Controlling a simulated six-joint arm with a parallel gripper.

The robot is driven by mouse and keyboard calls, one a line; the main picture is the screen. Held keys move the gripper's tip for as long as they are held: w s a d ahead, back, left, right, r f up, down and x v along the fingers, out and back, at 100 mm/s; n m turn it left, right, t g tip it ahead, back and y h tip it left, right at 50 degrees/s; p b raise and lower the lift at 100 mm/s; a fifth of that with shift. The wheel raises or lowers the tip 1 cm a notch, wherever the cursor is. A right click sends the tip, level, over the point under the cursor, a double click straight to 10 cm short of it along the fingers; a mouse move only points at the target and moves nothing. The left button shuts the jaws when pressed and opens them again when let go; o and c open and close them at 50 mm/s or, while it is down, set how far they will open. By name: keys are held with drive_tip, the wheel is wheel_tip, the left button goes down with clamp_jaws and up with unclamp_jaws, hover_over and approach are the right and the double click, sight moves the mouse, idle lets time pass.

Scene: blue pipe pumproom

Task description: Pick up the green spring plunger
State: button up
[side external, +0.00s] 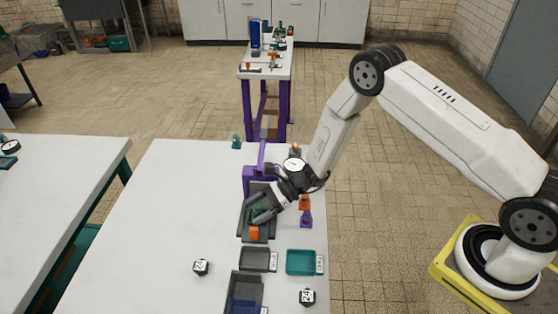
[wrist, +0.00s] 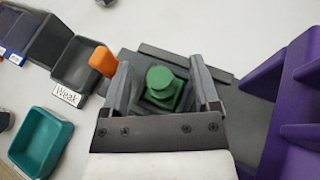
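The green spring plunger (wrist: 162,88) stands in a dark grey holder (wrist: 150,50), between the two fingers of my gripper (wrist: 165,90) in the wrist view. A gap shows between the plunger and each finger, so my gripper is open around it. In the side view the green plunger (side external: 257,210) is partly hidden by my gripper (side external: 262,213), which reaches down over the dark holder from the right.
An orange part (wrist: 103,60) is beside the left finger. A purple rack (wrist: 290,95) stands close on the right. A grey bin labelled "Weak" (wrist: 78,64) and a teal bin (wrist: 41,141) lie left. The table's left side (side external: 165,215) is mostly clear.

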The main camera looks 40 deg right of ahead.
clamp_jaws()
drive_tip(key=shift+r, duration=0.1)
drive_tip(key=shift+r, duration=1.55)
drive_tip(key=s+d+r, duration=0.3)
drive_tip(key=s+r, duration=0.6)
drive_tip(key=s, duration=0.4)
drive_tip(key=shift+s+d+r, duration=0.25)
drive_tip(key=shift+s+r, duration=0.05)
drive_tip(key=shift+r, duration=0.1)
